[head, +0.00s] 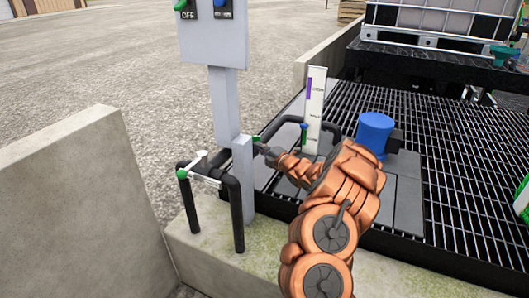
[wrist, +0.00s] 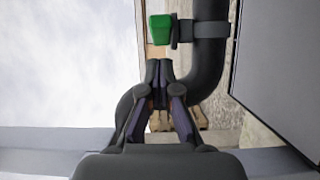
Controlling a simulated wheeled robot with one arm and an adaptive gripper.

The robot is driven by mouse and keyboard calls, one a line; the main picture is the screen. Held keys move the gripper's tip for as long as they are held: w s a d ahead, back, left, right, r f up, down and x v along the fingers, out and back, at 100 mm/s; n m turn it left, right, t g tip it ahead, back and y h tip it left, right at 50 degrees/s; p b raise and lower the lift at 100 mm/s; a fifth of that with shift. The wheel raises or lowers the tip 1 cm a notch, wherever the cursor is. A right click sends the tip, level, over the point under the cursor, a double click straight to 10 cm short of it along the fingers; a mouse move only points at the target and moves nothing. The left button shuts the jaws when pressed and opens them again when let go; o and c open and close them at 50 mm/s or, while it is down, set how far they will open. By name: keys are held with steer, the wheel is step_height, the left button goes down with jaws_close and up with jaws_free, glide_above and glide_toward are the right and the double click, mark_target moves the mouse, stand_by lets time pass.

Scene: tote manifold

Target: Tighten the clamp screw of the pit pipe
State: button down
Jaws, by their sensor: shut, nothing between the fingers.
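In the wrist view, a green screw head (wrist: 160,29) sits beside a dark pipe (wrist: 208,65), joined to a clamp band (wrist: 211,29). My gripper (wrist: 159,66) is shut and empty, its fingertips just below the green head in the picture, with a small gap apparent. In the head view, my gripper (head: 261,147) is beside the grey post, near a small green piece (head: 256,138) that its tip and the post partly hide. A black pipe (head: 335,119) arches behind my arm over the pit edge.
The grey post (head: 226,105) carries a switch panel (head: 212,40). Left of it stands another black pipe (head: 234,205) with a green knob (head: 182,173). A blue-capped unit (head: 375,130) and a white gauge board (head: 314,105) stand by the grating (head: 450,165). A concrete wall (head: 80,200) is at left.

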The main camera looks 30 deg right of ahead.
mark_target(254, 139)
steer(key=shift+w+a, duration=0.15)
steer(key=shift+w, duration=0.85)
steer(key=shift+w+a, duration=0.15)
steer(key=shift+w, duration=0.85)
steer(key=shift+d+b, duration=0.1)
steer(key=shift+b, duration=0.3)
